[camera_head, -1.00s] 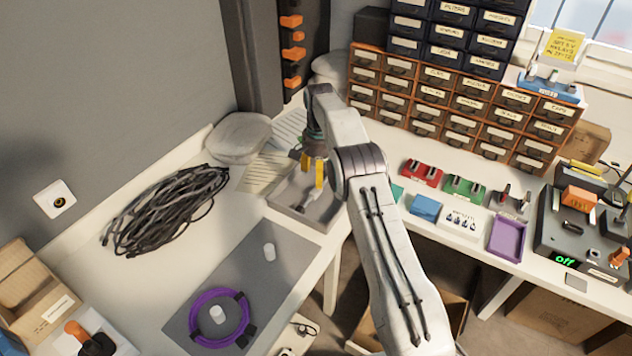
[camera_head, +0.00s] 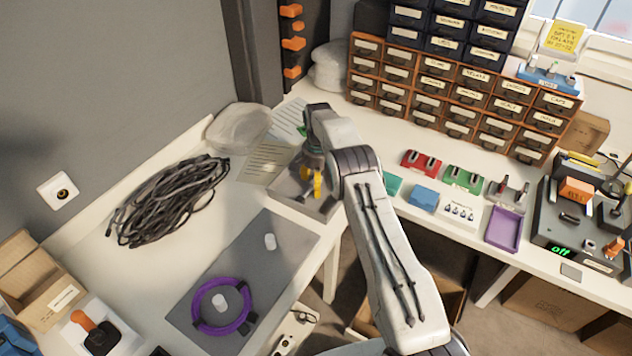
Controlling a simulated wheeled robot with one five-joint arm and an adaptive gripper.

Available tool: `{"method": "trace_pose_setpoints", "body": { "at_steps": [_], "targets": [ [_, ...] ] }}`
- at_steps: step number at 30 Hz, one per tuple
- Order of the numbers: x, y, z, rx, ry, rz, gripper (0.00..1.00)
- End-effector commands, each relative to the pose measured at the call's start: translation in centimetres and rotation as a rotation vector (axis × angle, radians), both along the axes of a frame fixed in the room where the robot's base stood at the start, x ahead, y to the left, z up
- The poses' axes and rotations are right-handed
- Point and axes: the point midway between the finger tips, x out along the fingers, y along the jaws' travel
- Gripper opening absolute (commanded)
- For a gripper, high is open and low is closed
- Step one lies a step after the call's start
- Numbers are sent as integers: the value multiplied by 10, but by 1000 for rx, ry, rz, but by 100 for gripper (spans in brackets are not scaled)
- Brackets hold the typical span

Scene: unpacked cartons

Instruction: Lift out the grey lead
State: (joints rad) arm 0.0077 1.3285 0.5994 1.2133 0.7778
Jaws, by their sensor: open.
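My gripper (camera_head: 315,186), with yellow fingers, points down over a shallow grey tray (camera_head: 289,197) at the corner of the tables. It is open, and the fingers overlap in this view. My arm hides part of the tray, so I cannot tell what lies between the fingers. A tangled heap of dark grey cable (camera_head: 168,203) lies on the left table, well to the left of my gripper. I cannot make out single leads in it or tell whether it is the grey lead.
A purple cable coil (camera_head: 202,302) lies on a grey mat (camera_head: 262,288) with two small white cylinders. Printed sheets (camera_head: 268,160) and a clear bag (camera_head: 238,127) lie behind the tray. Drawer cabinets (camera_head: 455,100) stand at the back right. A purple tray (camera_head: 504,229) is on the right table.

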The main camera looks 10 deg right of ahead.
Motion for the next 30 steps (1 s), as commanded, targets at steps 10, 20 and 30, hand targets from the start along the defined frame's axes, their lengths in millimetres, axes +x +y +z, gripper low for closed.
{"method": "trace_pose_setpoints", "body": {
  "at_steps": [10,20,30],
  "targets": [
    [0,0,-1,0,0,0,56],
    [0,0,-1,0,0,0,26],
    [0,0,-1,0,0,0,0]
  ]
}}
